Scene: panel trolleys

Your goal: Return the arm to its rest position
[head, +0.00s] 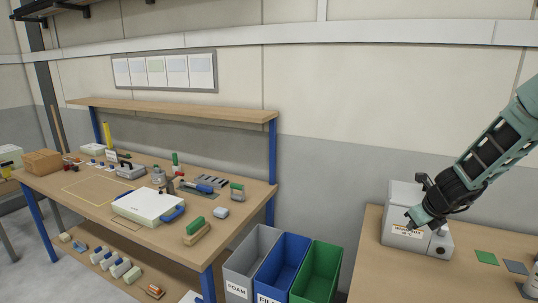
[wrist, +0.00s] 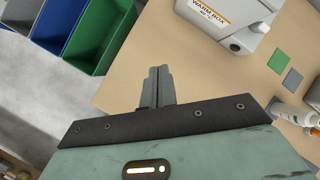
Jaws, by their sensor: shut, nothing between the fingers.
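My gripper (wrist: 157,72) is shut and empty in the wrist view, its two fingers pressed together. In the head view my gripper (head: 413,219) shows at the end of my green and black arm, which reaches in from the right. It appears in front of the grey warm box (head: 400,190) on the right-hand table; whether it touches the box is hard to tell in that view. In the wrist view the warm box (wrist: 225,22) lies beyond the fingertips, apart from them.
Grey (head: 243,262), blue (head: 282,265) and green (head: 318,271) bins stand between the workbench (head: 75,192) and the right-hand table (head: 375,262). A green square (head: 486,257) and a grey square (head: 516,267) lie right of the box. The workbench holds a pale case (head: 148,205) and several tools.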

